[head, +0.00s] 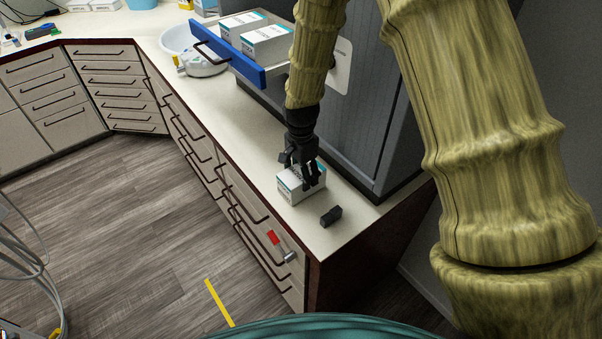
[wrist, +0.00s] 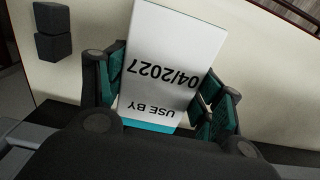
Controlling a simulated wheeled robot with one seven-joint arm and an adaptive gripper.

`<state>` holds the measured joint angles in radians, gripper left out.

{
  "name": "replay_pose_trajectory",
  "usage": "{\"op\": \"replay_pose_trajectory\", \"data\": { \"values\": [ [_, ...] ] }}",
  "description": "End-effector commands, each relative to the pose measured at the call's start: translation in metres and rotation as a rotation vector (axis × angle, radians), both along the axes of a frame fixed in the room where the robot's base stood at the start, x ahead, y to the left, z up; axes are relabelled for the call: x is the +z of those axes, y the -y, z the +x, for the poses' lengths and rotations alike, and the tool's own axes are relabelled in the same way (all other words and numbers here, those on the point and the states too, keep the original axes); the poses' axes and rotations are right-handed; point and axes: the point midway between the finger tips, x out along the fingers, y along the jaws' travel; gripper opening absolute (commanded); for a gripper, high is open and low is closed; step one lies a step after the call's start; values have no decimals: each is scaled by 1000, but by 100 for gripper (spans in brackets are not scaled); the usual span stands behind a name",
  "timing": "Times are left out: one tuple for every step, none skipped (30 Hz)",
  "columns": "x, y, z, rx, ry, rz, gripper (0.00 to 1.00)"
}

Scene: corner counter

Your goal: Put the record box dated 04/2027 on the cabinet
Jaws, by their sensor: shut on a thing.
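A white record box (head: 301,184) with a teal edge is at the near end of the counter, in front of the grey cabinet (head: 358,135). In the wrist view the box (wrist: 165,60) shows "USE BY 04/2027" upside down. My gripper (head: 303,168) comes down from above with its fingers on either side of the box, shut on it. In the wrist view the gripper's green-padded fingers (wrist: 168,95) flank the box. The box looks to be at counter height; I cannot tell whether it touches the counter. The cabinet's top is not clearly visible.
A blue-fronted drawer (head: 228,55) stands open with two similar white boxes (head: 265,41) in it. A small black object (head: 331,216) lies beside the held box near the counter (head: 325,240) edge. A white bowl (head: 178,40) and a white device stand farther back.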

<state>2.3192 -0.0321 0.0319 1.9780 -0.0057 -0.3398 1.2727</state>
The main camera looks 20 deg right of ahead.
Motion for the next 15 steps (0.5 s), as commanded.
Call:
{"op": "replay_pose_trajectory", "data": {
  "values": [
    [-2,0,0,0,0,0,32],
    [-3,0,0,0,0,0,32],
    [-4,0,0,0,0,0,32],
    [-3,0,0,0,0,0,72],
    [-3,0,0,0,0,0,78],
    [-3,0,0,0,0,0,85],
    [-3,0,0,0,0,0,88],
    [-3,0,0,0,0,0,88],
    [-3,0,0,0,0,0,88],
    [-3,0,0,0,0,0,88],
    [-3,0,0,0,0,0,88],
    [-3,0,0,0,0,0,88],
    [-3,0,0,0,0,0,88],
    [-3,0,0,0,0,0,88],
    [-3,0,0,0,0,0,88]
  ]
}}
